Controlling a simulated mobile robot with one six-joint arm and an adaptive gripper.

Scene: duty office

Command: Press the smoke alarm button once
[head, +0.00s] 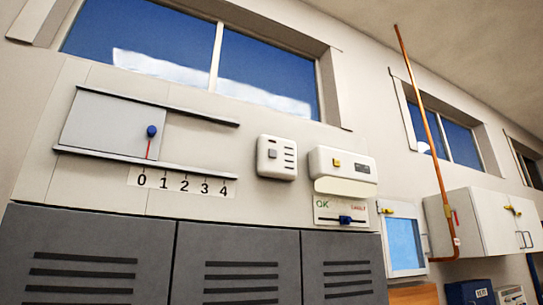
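A white rounded box (277,158) is fixed to the wall panel near the middle of the head view. It has a grey square button (272,153), a small dark red strip above it and several dark slots on its right; it looks like the smoke alarm, but no label is readable. To its right is a wider white unit (343,171) with a yellow square button (337,163) and a small dark display. My gripper is not in view.
Left is a sliding grey panel (112,125) with a blue knob above a 0–4 scale (181,184). An OK/FAULT slider plate (341,212) hangs below the wider unit. Grey lockers (85,255) stand below. A copper pipe (431,135) and white cabinet (480,222) are at right.

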